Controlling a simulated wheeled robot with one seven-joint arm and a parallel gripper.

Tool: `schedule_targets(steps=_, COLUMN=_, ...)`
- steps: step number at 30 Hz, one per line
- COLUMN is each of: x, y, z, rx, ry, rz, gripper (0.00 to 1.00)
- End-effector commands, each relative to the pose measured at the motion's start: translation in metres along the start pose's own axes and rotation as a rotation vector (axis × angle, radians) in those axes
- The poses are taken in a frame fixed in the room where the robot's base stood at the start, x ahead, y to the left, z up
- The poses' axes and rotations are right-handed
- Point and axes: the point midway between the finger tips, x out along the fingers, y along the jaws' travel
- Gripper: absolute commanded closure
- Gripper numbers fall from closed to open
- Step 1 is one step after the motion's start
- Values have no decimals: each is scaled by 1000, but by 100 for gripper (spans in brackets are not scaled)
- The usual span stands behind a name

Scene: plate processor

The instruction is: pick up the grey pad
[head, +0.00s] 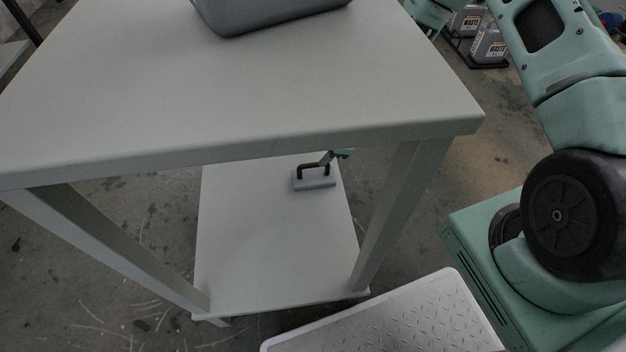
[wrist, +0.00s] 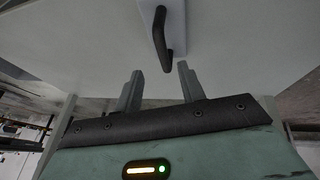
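The grey pad (head: 314,182) is a flat block with a black bar handle on top. It lies on the lower shelf (head: 250,240) of the table, near the shelf's far right part. In the wrist view the pad (wrist: 176,16) shows at the top, with its black handle (wrist: 160,38) pointing down towards my fingers. My gripper (wrist: 160,68) is open and empty, its two fingers apart and the handle's end just beyond the tips. In the head view my gripper (head: 326,159) is small and partly hidden by the table top, close beside the handle.
The table top (head: 240,100) is above the shelf, and its front right leg (head: 390,215) stands right of the pad. A grey container (head: 265,12) sits on the table top. Waste canisters (head: 488,43) stand on the floor at the back right. The shelf's front is bare.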

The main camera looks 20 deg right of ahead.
Motion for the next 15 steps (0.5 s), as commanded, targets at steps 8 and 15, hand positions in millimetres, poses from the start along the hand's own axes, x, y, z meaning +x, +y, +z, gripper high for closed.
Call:
schedule_targets(steps=8, x=25, y=-1, z=0, rx=0, ry=0, rz=-1, gripper=60)
schedule_targets(steps=15, x=60, y=-7, z=3, rx=1, ry=1, rz=-1, gripper=60)
